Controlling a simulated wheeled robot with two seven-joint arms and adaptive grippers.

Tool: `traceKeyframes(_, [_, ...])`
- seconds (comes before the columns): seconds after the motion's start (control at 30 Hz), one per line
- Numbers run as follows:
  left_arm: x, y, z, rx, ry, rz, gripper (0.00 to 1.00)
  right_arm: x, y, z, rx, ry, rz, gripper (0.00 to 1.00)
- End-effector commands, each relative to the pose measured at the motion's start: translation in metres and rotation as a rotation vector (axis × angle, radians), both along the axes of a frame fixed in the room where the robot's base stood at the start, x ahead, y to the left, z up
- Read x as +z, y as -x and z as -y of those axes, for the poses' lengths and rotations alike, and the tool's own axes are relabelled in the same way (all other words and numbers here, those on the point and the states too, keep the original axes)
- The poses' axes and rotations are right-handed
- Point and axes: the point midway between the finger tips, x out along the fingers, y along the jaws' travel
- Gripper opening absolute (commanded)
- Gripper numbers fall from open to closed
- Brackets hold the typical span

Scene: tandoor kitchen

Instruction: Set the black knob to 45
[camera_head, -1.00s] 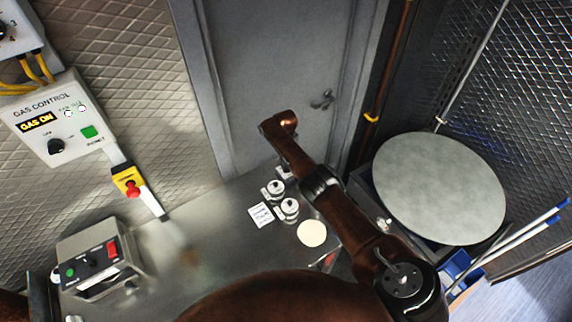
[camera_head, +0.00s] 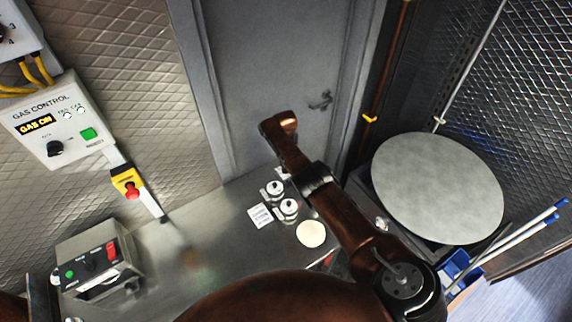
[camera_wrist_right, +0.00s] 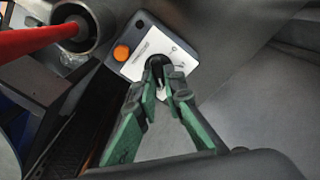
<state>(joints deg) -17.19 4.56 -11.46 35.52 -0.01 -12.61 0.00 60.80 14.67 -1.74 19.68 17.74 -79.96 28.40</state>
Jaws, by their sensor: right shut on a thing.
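In the right wrist view, a black knob (camera_wrist_right: 157,66) sits on a white panel plate (camera_wrist_right: 147,46) with dark edges and a round orange light. My right gripper (camera_wrist_right: 160,82), with green fingers, is shut on the knob, one finger on each side. The fingers cover part of the knob, and its scale marks are too small to read, so its setting cannot be told. In the head view my right arm reaches up from the lower right, but its gripper does not show. My left gripper is in neither view.
A gas control box (camera_head: 50,125) and a yellow emergency stop (camera_head: 128,184) are on the left wall. A grey switch box (camera_head: 97,262), two small white-and-metal jars and a pale disc (camera_head: 311,233) stand on the counter. A red bar (camera_wrist_right: 40,39) lies near the right gripper.

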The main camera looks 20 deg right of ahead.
Motion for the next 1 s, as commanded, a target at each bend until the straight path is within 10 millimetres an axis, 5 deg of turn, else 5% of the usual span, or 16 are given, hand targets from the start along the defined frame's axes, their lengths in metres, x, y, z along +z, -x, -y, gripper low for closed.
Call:
traceKeyframes(0.87, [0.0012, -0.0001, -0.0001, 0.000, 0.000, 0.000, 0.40, 0.0025, -0.0018, 0.0013, -0.152, 0.001, 0.006, 0.00])
traceKeyframes(0.9, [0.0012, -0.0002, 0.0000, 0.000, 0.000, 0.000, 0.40, 0.0026, -0.0019, 0.0014, -0.151, 0.001, 0.006, 0.11])
traceKeyframes(1.0, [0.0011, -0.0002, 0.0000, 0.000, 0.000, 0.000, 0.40, 0.0023, -0.0015, 0.0012, -0.151, 0.001, 0.005, 0.18])
